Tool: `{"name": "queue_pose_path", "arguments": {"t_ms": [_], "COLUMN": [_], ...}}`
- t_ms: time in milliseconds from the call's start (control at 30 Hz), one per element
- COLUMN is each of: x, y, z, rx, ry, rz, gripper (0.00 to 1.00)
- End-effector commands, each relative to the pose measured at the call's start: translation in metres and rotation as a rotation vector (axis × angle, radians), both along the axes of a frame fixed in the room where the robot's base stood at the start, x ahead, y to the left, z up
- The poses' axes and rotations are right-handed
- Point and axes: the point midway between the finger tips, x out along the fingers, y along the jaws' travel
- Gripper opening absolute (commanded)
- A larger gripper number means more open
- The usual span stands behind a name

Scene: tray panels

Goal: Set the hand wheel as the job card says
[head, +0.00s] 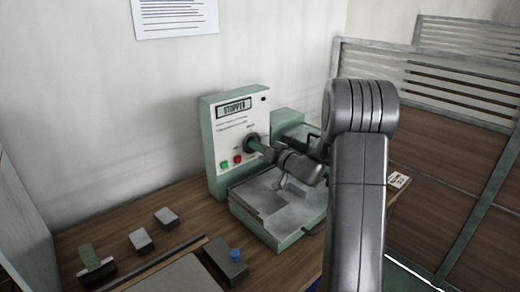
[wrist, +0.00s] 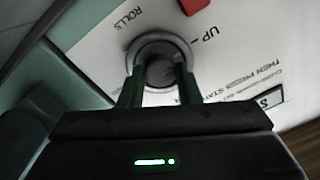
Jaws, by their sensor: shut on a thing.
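The hand wheel (head: 251,142) is a round grey knob on the front of a green and white machine (head: 208,165). My gripper (head: 262,148) reaches it from the right and is shut on it. In the wrist view the two green fingers (wrist: 160,88) sit on either side of the wheel's dark centre, inside its grey ring (wrist: 160,42). Its setting cannot be read. A small white card with dark marks (head: 398,180) lies at the right; its writing is too small to read, and I cannot tell if it is the job card.
The machine has a display (head: 234,108), a red button (head: 237,159) and a green button (head: 225,163). Its grey tray (head: 270,204) lies below my arm. A printed sheet (head: 174,14) hangs behind.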

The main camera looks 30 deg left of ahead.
Motion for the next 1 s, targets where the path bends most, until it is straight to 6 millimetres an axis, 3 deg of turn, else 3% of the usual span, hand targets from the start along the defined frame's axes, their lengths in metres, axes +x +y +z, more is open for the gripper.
{"name": "queue_pose_path", "arguments": {"t_ms": [367, 1000], "x": [-0.0001, -0.0001], "y": [-0.0002, -0.0003], "z": [-0.0062, -0.0034], "rx": [0.065, 0.233], "ry": [0.213, 0.797], "rz": [0.0, -0.001], "gripper": [0.07, 0.07]}}
